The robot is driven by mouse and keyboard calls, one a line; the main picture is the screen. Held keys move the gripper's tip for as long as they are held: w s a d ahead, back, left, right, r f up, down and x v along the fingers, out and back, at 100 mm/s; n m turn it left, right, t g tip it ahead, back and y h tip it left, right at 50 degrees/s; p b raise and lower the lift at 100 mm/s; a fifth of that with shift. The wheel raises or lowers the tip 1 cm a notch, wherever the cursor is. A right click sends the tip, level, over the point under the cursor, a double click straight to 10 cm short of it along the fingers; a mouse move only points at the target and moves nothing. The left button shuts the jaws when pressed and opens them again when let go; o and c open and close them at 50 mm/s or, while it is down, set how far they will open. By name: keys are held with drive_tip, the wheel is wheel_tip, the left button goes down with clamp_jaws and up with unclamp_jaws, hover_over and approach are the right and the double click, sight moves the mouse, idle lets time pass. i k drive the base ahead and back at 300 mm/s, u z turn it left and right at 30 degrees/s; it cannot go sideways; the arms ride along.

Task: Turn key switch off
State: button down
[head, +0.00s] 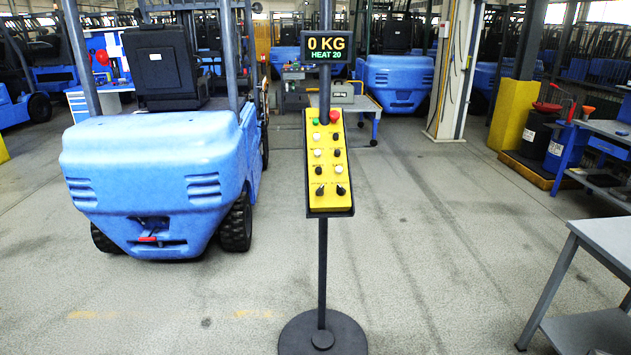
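A yellow control panel (327,205) stands on a dark post straight ahead, tilted back in a black frame. It carries rows of small controls: a green button (315,121), a red button (334,117), white buttons and several black knobs. The two lowest black knobs (319,190) look like turn switches. Which control is the key switch, and its position, is too small to tell. A display (327,46) above the panel reads "0 KG" and "HEAT 20". My gripper is not in view.
The post has a round dark base (322,337) on the floor. A blue forklift (155,180) stands close on the left. A grey table (603,237) is at the front right, with a workbench (600,140) behind it. Floor around the post is clear.

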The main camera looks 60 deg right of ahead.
sight(319, 191)
drive_tip(key=u, duration=0.05)
drive_tip(key=i, duration=1)
drive_tip(key=z, duration=0.05)
